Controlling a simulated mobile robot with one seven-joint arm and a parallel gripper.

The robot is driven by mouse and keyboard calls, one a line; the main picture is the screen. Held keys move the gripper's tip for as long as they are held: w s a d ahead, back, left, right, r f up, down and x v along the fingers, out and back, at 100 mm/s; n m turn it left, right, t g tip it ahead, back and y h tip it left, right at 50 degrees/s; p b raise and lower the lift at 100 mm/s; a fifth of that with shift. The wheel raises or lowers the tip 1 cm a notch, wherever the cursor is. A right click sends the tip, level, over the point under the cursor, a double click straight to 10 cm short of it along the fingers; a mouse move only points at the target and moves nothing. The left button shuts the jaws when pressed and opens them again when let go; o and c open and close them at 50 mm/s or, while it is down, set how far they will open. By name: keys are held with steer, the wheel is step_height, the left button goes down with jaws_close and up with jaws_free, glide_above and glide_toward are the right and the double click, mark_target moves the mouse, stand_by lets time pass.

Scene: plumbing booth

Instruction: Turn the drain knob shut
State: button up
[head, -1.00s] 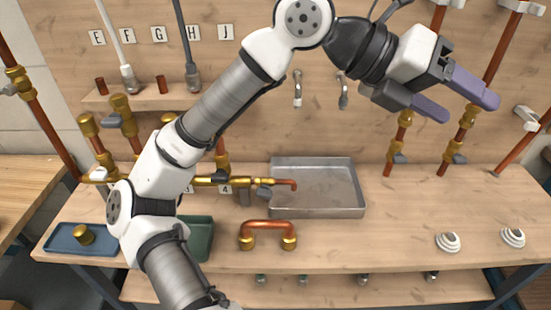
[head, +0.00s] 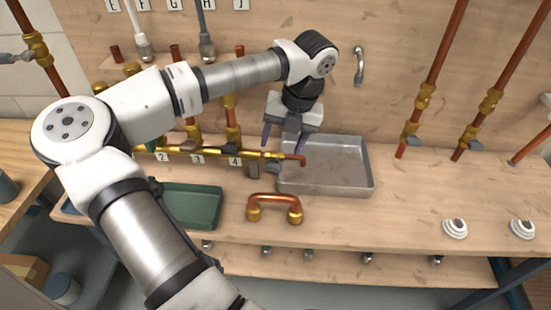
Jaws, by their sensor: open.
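A brass manifold (head: 185,154) with number labels lies along the back of the bench. At its right end a small grey knob (head: 272,168) sits just before a short copper spout (head: 296,160) that reaches over the metal tray. I take this for the drain knob; its exact angle is too small to tell.
The metal tray (head: 325,190) stands right of the manifold. A copper U-pipe with brass ends (head: 274,198) and a green tray (head: 190,207) are in front. Upright copper pipes with valves stand at the right (head: 426,92). White round fittings (head: 455,229) lie front right.

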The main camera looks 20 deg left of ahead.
mark_target(274, 166)
steer(key=p+x, duration=0.1)
steer(key=x, duration=0.6)
steer(key=shift+f, duration=0.35)
steer(key=shift+c, duration=0.4)
steer(key=c, duration=0.9)
